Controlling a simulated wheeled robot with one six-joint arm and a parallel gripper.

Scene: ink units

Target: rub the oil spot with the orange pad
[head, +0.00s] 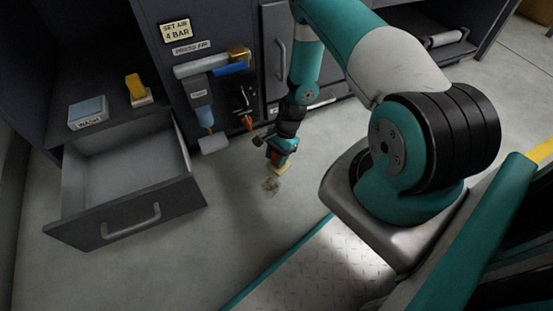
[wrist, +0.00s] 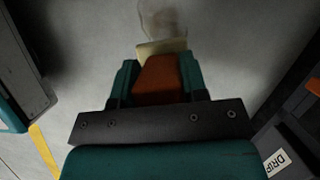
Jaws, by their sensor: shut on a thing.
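My gripper (head: 279,160) points down at the floor and is shut on the orange pad. In the wrist view the pad (wrist: 160,78) shows as an orange block between the teal fingers, with a pale yellow face (wrist: 160,47) at its far end. The oil spot (head: 272,184) is a brownish smudge on the grey floor, just in front of the pad in the head view. In the wrist view the spot (wrist: 163,16) lies right beyond the pale face. I cannot tell whether the pad touches the floor.
An open, empty grey drawer (head: 125,215) juts out at the left. An air panel with hoses (head: 210,85) stands behind. The floor around the spot is clear.

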